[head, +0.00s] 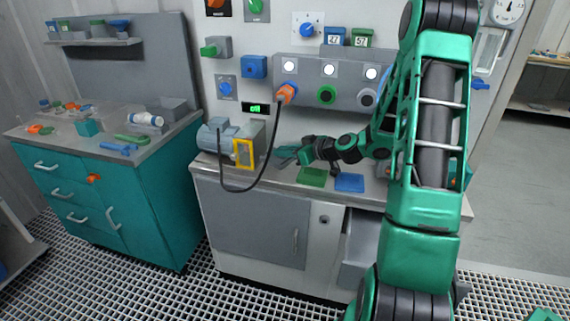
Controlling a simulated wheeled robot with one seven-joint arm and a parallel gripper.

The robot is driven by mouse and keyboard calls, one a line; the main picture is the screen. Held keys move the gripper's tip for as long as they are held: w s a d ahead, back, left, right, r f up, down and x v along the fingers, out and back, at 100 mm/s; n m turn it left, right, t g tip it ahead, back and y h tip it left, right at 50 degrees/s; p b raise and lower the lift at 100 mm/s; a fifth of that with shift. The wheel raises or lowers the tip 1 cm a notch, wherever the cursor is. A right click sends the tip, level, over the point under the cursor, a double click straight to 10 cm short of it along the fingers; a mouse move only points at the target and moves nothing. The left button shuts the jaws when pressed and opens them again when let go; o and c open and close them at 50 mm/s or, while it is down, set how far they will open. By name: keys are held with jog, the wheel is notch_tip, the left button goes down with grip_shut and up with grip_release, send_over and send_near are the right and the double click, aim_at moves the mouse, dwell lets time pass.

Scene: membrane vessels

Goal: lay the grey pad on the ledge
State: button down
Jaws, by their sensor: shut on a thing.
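My gripper (286,155) is above the left half of the grey bench top (264,174), just right of the yellow-framed pump. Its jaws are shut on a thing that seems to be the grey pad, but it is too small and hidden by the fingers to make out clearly. A green pad (312,177) and a blue pad (349,182) lie flat on this narrow ledge-like top, below and to the right of my gripper. No other grey pad shows clearly. My arm hides the right part of the bench top.
A grey pump with a yellow frame (244,153) stands at the bench's left. A black cable (270,145) hangs from an orange plug (287,93) close to my gripper. Knobs and switches cover the panel behind. A teal cabinet (150,190) with loose items stands left.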

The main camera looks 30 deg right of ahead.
aim_at(289, 161)
jog(key=shift+d+f, duration=0.1)
jog(key=shift+f, duration=2.1)
jog(key=c, duration=1.8)
grip_release()
jog(key=shift+f, duration=0.1)
jog(key=shift+o, duration=0.2)
